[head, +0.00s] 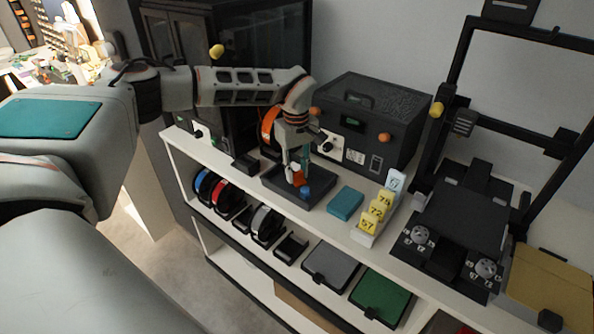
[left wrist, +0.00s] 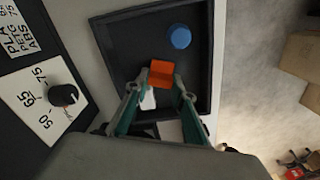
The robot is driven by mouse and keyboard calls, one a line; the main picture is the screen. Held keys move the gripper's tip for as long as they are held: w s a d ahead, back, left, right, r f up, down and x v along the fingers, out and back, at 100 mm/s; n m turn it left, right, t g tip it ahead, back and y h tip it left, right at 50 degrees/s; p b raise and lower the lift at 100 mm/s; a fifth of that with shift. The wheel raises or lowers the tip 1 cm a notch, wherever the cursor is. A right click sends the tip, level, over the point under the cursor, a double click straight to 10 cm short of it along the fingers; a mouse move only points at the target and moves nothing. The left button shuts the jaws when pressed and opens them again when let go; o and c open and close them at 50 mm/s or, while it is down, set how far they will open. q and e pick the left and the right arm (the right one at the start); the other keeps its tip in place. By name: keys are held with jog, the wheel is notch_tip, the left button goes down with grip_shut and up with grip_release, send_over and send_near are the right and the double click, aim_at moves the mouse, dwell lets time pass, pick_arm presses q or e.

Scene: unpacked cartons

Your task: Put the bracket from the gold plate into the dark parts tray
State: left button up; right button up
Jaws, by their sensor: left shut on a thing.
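The orange bracket (head: 299,177) is held between the fingertips of my left gripper (head: 295,170), over the dark parts tray (head: 272,186). The left wrist view shows the orange bracket (left wrist: 162,73) at the fingertips of the gripper (left wrist: 164,84), with the tray (left wrist: 115,50) behind it. I cannot tell the gap between bracket and tray floor. A round blue piece (left wrist: 180,37) lies in the tray; it also shows in the head view (head: 305,193). The gold plate (head: 550,275) is at the far lower right. My right gripper is not in view.
A black box (head: 375,115) with orange knobs stands behind the tray. A teal block (head: 345,203) and yellow number tags (head: 376,211) sit to its right. A printer with a black frame (head: 470,215) stands farther right. Spools (head: 265,223) sit on the lower shelf.

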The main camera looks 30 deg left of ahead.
aim_at(297, 173)
pick_arm(q)
jog(key=shift+f, duration=0.1)
jog(key=o, duration=0.8)
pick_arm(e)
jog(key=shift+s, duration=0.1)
pick_arm(q)
notch_tip(297, 173, up, 12)
jog(key=shift+s+r, duration=0.1)
jog(key=shift+r, duration=0.05)
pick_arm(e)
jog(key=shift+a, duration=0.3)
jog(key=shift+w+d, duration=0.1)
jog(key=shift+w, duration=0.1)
